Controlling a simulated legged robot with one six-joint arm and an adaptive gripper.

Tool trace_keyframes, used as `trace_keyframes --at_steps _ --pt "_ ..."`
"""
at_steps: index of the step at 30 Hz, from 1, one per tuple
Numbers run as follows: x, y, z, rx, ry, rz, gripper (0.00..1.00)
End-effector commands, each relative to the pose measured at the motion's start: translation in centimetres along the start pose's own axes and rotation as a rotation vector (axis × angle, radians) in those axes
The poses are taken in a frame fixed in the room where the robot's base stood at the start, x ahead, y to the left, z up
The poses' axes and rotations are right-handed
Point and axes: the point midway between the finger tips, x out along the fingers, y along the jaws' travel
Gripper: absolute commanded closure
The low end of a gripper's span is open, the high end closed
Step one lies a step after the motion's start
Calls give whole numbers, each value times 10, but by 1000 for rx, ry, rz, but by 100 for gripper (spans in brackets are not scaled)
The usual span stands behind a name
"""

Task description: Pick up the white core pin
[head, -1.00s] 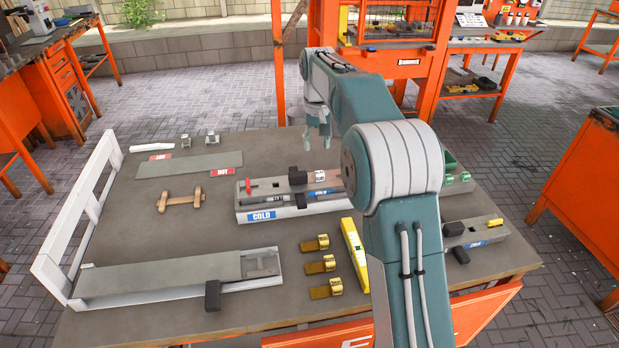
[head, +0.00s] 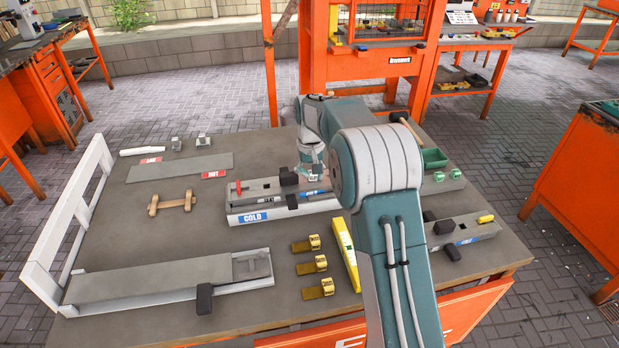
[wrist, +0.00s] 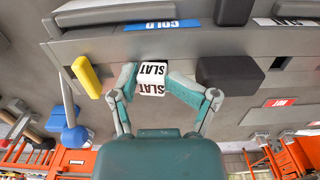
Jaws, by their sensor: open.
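My gripper (wrist: 152,84) is open, with one teal finger on each side of the white end. The fingers look very close to it; I cannot tell whether they touch. In the head view my gripper (head: 312,162) is low over the mould (head: 265,207), and my arm hides part of the mould and most of the pin.
A black block (wrist: 228,74) and a yellow piece (wrist: 86,77) flank the pin. A yellow level (head: 343,253) and brass-coloured pieces (head: 314,265) lie nearer the front. A wooden piece (head: 172,203) lies left. A green tray (head: 434,158) stands right of my arm.

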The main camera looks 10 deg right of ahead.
Motion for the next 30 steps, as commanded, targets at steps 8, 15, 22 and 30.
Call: trace_keyframes --at_steps 8,15,22,30 --pt "-3 -1 0 0 6 1 94" --pt "-4 -2 -1 0 7 1 100" --pt "-4 -2 -1 -1 7 0 100" --pt "-9 -2 -1 -1 9 0 100"
